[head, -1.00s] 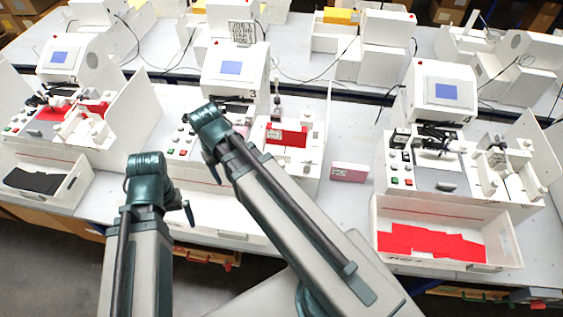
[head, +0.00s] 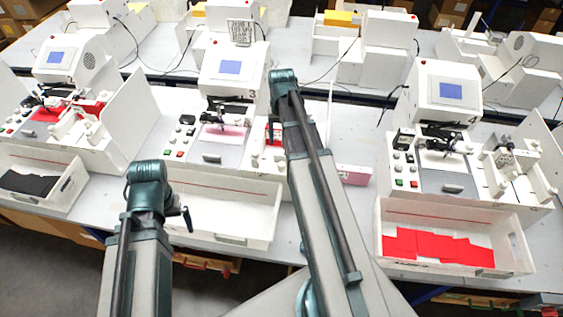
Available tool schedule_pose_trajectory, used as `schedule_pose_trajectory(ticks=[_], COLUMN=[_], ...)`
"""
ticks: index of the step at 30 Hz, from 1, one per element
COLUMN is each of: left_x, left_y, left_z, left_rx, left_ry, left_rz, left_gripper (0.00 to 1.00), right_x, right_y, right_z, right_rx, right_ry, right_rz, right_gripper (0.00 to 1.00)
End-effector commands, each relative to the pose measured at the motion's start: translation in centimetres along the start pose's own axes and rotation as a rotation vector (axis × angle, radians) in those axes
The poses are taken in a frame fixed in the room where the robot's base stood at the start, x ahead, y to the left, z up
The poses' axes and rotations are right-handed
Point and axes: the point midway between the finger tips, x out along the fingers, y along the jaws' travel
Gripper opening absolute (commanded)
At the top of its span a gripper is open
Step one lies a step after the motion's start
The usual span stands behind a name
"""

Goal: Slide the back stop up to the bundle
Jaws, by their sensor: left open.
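The plotter marked 3 (head: 231,72) stands in the middle of the near table. A red bundle (head: 273,134) shows only as a small patch at its right side, mostly behind my right arm. The back stop cannot be made out there; the arm covers most of that side bay.
A pink sheet (head: 222,134) lies on the middle plotter's bed. The white tray (head: 262,222) in front looks empty. A pink box (head: 354,175) lies on the table to the right. A right tray (head: 503,262) holds red sheets; a left tray (head: 70,192) holds black ones.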

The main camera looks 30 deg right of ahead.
Motion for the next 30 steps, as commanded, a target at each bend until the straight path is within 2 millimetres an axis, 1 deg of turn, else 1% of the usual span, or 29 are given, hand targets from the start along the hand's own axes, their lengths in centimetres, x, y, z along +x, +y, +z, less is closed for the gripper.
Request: schedule_pose_trajectory(ticks=[1,8,24,27,30], left_x=[0.7,3.5,11.1,12.2,12.9], left_y=[0.1,0.3,1.0,1.1,1.2], left_z=[-0.1,-0.2,-0.7,-0.8,-0.8], left_rx=[0.0,-0.003,0.006,0.008,0.01], left_ry=[0.0,0.001,0.002,0.002,0.002], left_rz=[0.0,0.0,-0.002,-0.002,-0.003], left_gripper=[1.0,1.0,1.0,1.0,1.0], right_x=[0.8,3.5,11.2,12.3,13.0], right_y=[0.0,0.0,-0.1,-0.1,0.0], right_z=[0.0,0.0,0.0,0.0,0.0], right_rx=[-0.001,-0.001,-0.002,-0.002,-0.002], right_ry=[0.0,0.0,0.0,0.0,0.0], right_rz=[0.0,0.0,0.0,0.0,0.0], right_gripper=[0.67,0.67,0.67,0.67,0.67])
